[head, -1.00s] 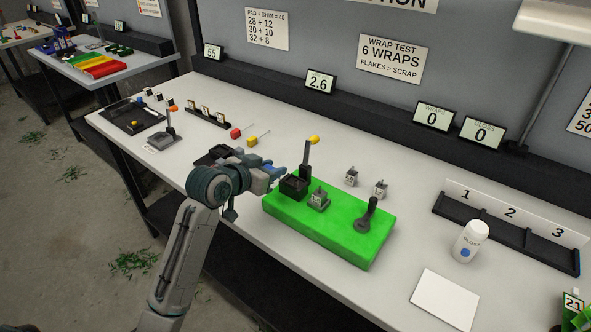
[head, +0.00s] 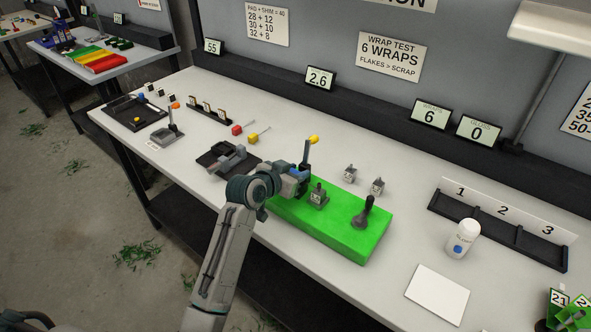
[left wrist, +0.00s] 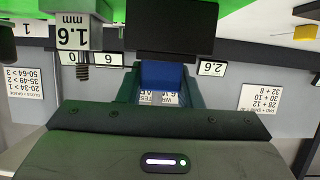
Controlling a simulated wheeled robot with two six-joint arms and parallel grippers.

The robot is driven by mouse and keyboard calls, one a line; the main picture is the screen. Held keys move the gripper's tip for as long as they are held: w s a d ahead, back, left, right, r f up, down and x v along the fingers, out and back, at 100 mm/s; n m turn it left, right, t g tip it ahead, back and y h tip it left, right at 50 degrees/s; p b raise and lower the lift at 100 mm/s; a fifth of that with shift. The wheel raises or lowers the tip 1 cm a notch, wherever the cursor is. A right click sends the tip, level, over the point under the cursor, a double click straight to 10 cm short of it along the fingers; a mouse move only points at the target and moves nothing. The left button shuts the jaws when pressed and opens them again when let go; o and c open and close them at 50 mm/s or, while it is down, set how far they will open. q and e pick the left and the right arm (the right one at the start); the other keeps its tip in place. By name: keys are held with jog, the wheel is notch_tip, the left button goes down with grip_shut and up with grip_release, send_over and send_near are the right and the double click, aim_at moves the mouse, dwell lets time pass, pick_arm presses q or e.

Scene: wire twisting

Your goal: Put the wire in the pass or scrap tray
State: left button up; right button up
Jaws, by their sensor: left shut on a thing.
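No tray is legibly marked pass or scrap. My right gripper is out of view.
The wraps display (head: 430,115) reads 6 and the other counter (head: 479,130) reads 0. A lever with a yellow knob (head: 314,140) and a dark handle (head: 363,214) rise from the fixture. Two loose mandrels (head: 350,173), a numbered rack (head: 491,236) and a white bottle (head: 462,239) stand rightward.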

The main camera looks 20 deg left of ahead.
pick_arm(q)
jog(key=shift+f, duration=0.2)
jog(key=o, duration=1)
jog(key=shift+c, duration=0.2)
